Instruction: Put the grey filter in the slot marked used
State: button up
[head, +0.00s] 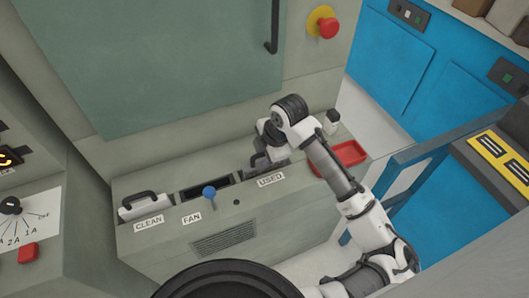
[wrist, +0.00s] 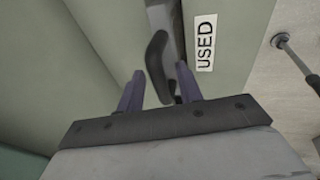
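The grey filter (wrist: 160,14) sits at the slot marked used, beside the USED label (wrist: 205,43); how deep it sits I cannot tell. Its black handle (wrist: 156,68) stands up between the two fingers of my gripper (wrist: 160,82). The fingers are apart, with a gap showing on both sides of the handle. In the head view my gripper (head: 261,160) is low over the unit behind the USED label (head: 270,180), and my arm hides most of the filter and slot.
A pale filter with a black handle (head: 145,204) stands in the slot marked clean. A red tray (head: 341,158) and a small white bottle (head: 332,122) are to the right.

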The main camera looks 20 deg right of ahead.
jog(key=shift+r+p, duration=0.25)
jog(key=shift+p, duration=0.05)
jog(key=b+v, duration=0.1)
jog(key=v, duration=1.1)
jog(key=shift+w+f, duration=0.1)
